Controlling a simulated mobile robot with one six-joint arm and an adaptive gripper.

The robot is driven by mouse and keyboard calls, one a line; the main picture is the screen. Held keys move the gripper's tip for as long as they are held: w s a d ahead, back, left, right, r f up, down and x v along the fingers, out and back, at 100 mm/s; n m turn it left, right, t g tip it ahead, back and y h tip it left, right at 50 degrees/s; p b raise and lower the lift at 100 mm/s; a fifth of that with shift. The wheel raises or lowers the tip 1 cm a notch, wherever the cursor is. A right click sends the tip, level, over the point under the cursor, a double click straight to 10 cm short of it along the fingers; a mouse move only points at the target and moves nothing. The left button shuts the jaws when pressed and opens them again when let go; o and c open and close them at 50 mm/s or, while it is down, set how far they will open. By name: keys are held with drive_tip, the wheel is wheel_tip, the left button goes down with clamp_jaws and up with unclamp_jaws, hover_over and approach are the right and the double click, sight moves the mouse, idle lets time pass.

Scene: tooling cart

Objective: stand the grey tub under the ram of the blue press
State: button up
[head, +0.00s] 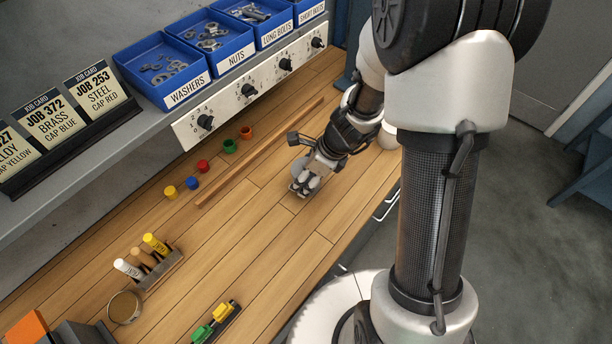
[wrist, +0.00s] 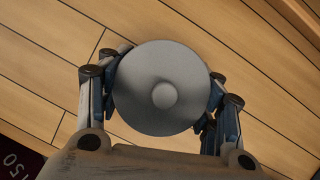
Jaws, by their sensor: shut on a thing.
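The grey tub (wrist: 150,110) shows in the wrist view as a round grey disc with a small raised knob at its middle. The fingers of my gripper (wrist: 163,78) are on both sides of it, shut on it. In the head view my gripper (head: 305,184) is low over the wooden bench, right of the coloured caps. Only a bit of the tub (head: 297,168) shows there beside the fingers. I cannot tell whether it touches the bench. A blue upright part (head: 346,82) behind my arm may be the press; its ram is not visible.
A thin wooden strip (head: 262,152) runs along the bench (head: 250,215), with several coloured caps (head: 203,166) behind it. A marker rack (head: 160,270), a round brown-topped pot (head: 125,307) and a dark holder (head: 215,325) stand at the front left. Blue bins (head: 160,70) line the shelf.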

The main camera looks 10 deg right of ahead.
drive_tip(key=shift+f, duration=0.15)
drive_tip(key=o, duration=1.2)
drive_tip(key=shift+c, duration=0.2)
